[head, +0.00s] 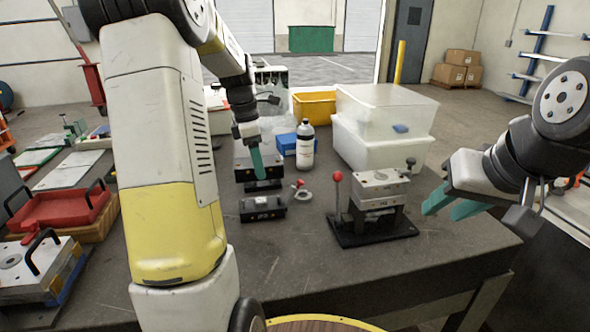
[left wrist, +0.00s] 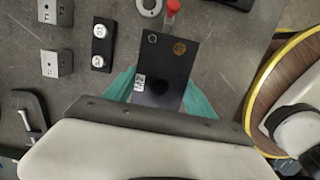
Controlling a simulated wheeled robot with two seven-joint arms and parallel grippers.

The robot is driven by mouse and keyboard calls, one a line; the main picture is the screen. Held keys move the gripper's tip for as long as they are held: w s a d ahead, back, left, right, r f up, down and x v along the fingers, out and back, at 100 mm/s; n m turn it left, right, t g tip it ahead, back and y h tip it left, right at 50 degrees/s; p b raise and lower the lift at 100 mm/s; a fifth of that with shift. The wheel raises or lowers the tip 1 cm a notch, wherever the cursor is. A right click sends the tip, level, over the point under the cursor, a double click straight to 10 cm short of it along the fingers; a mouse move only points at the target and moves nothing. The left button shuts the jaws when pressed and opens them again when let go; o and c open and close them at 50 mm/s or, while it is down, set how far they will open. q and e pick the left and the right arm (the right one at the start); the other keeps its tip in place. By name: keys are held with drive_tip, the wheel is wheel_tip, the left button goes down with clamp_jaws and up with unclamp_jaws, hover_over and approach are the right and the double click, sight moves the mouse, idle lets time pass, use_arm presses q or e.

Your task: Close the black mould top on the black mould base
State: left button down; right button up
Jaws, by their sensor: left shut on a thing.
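My left gripper (head: 254,165) points down with its teal fingers shut on the black mould top (head: 242,172). In the left wrist view the black mould top (left wrist: 178,62) shows as a dark plate with a round hole, a bronze-coloured disc and a white label, between the teal fingers. A black block with a white mark, which looks like the black mould base (head: 262,210), sits on the table just in front of and below the held top. My right gripper (head: 452,205) is open and empty at the right.
A grey mould on a black stand with a red-knobbed lever (head: 338,178) stands right of the base. A small ring part (head: 302,196), a bottle (head: 305,145) and white bins (head: 380,140) are nearby. A red tray (head: 60,208) is at the left. The front table is clear.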

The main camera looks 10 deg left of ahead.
use_arm(q)
drive_tip(key=shift+w+f, duration=0.15)
hover_over(262, 199)
drive_tip(key=shift+a+f, duration=0.15)
drive_tip(key=shift+f, duration=2.7)
drive_tip(key=shift+f, duration=1.55)
drive_tip(key=shift+c, duration=1.2)
unclamp_jaws()
drive_tip(key=shift+s+f, duration=0.1)
drive_tip(key=shift+s, duration=0.1)
